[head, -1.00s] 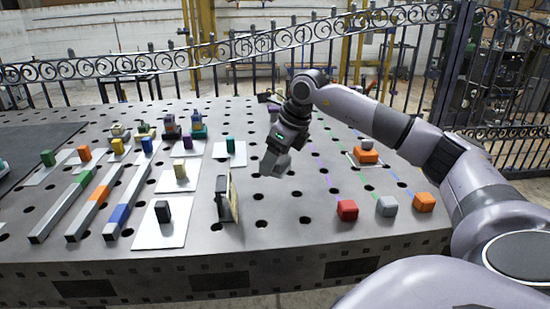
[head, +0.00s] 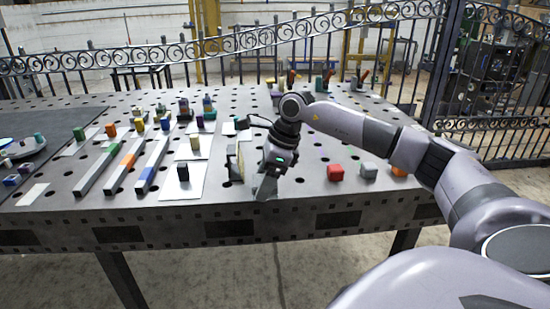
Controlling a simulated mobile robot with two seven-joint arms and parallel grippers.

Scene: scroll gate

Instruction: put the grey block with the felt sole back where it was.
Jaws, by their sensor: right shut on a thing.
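My right gripper (head: 266,186) is shut on a grey block (head: 264,192), low near the table's front edge. The fingers and the block are both grey and small here, so their border is hard to make out. I cannot see a felt sole on its underside, nor tell whether it touches the table. Another grey block (head: 368,170) stands on the table to the right, beside a red block (head: 335,173). My left gripper is not in view.
A dark upright stand with a tan face (head: 235,164) is just left of my right gripper. Further left are a white card with a black block (head: 183,172), long grey bars (head: 153,165) and several coloured blocks.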

